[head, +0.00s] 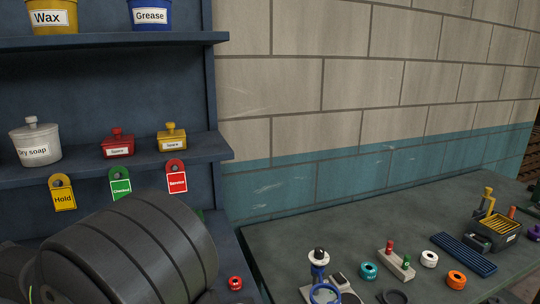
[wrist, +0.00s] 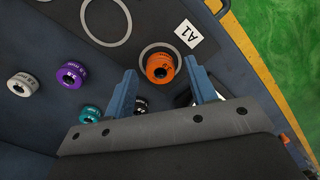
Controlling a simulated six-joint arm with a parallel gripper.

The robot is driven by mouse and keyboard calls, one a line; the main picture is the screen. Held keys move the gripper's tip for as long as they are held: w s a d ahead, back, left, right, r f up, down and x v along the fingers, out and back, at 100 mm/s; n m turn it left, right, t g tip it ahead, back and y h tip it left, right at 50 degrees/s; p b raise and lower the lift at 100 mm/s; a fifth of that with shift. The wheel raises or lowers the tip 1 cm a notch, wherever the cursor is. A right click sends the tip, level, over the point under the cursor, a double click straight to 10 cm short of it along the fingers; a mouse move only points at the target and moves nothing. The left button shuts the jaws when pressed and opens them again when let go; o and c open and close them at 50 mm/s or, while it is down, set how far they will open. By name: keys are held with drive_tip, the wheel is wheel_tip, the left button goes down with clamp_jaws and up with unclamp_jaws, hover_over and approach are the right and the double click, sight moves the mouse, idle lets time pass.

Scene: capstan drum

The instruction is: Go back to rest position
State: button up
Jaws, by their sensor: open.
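My gripper (wrist: 160,66) shows in the wrist view with its two blue fingers apart and nothing gripped. An orange drum (wrist: 160,68) with dark lettering shows between the fingertips, with a gap on each side. It sits inside a pale ring marking beside a white label reading A1 (wrist: 196,33). How far the fingertips are above the drum I cannot tell. The head view does not show my gripper.
Purple (wrist: 70,74), white (wrist: 22,84) and teal (wrist: 90,113) drums lie left of my gripper. The shelf (head: 110,165) holds pots and hanging tags. The bench (head: 330,233) at right carries small parts and a black tray (head: 493,232).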

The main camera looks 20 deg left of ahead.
wheel_tip(320, 180, up, 12)
drive_tip(key=f, duration=0.1)
wheel_tip(320, 180, down, 12)
drive_tip(key=shift+r, duration=0.15)
drive_tip(key=r, duration=0.5)
drive_tip(key=shift+w+d, duration=0.1)
drive_tip(key=shift+w, duration=0.2)
drive_tip(key=w+d+r, duration=0.6)
drive_tip(key=w, duration=0.4)
drive_tip(key=w+d+f, duration=0.1)
drive_tip(key=w+f, duration=0.1)
drive_tip(key=w, duration=0.8)
drive_tip(key=shift+n, duration=0.3)
drive_tip(key=f, duration=0.6)
drive_tip(key=s+f, duration=0.1)
drive_tip(key=f, duration=0.3)
wheel_tip(320, 180, up, 3)
drive_tip(key=shift+w, duration=0.1)
drive_tip(key=shift+d+r, duration=0.1)
drive_tip(key=shift+r, duration=0.4)
